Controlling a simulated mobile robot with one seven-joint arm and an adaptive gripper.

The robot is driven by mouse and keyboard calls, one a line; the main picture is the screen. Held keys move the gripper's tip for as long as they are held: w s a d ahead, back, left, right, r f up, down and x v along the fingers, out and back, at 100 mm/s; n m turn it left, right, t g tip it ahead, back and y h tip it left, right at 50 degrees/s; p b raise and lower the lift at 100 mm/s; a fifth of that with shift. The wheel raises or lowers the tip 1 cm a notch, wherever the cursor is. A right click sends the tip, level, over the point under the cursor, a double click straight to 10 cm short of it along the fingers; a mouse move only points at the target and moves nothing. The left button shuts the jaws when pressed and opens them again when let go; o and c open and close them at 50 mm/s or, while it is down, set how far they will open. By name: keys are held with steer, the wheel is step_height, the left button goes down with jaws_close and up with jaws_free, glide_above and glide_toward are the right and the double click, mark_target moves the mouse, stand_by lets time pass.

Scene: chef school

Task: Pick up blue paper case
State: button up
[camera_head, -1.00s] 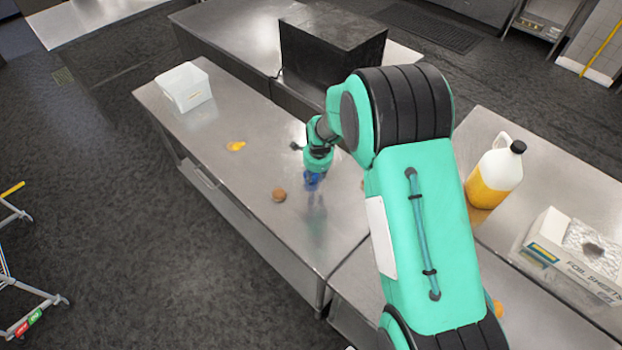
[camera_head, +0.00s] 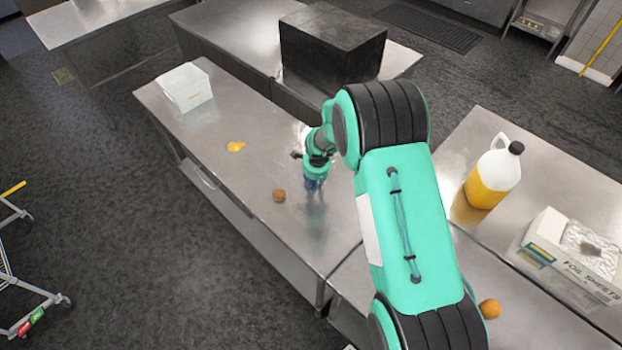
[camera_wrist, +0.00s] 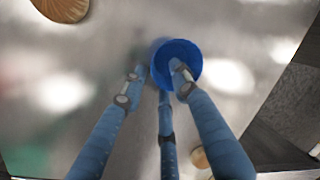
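The blue paper case (camera_wrist: 181,55) is a round, dark blue cup in the wrist view, over the steel table. My gripper (camera_wrist: 158,76) has three blue fingers reaching towards it. The right fingertip overlaps the case, and the left fingertip is at its left side with a small gap. The middle finger ends at its near edge. The fingers are spread apart and do not look closed on it. In the head view my gripper (camera_head: 314,184) points down close to the table, and the case cannot be told apart from the blue fingers there.
A brown round item (camera_head: 279,195) lies left of my gripper on the steel table (camera_head: 215,165). A yellow item (camera_head: 236,146) and a white container (camera_head: 184,88) are farther left. A jug (camera_head: 495,172) and a foil box (camera_head: 575,258) stand on the right table.

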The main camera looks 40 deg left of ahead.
steer(key=shift+c, duration=0.2)
stand_by(0.3)
jaws_close()
steer(key=shift+r, duration=0.2)
steer(key=shift+r+b, duration=0.3)
steer(key=shift+r, duration=0.45)
steer(key=shift+v, duration=0.95)
steer(key=s+d+b, duration=0.1)
steer(key=s+d, duration=0.2)
steer(key=d, duration=0.1)
steer(key=s+d, duration=0.3)
steer(key=d, duration=0.1)
steer(key=s+d+r+b, duration=0.1)
steer(key=s+d, duration=0.2)
steer(key=d, duration=0.1)
steer(key=shift+s+d+r+b, duration=0.1)
steer(key=shift+d+b, duration=0.2)
steer(key=shift+d, duration=0.05)
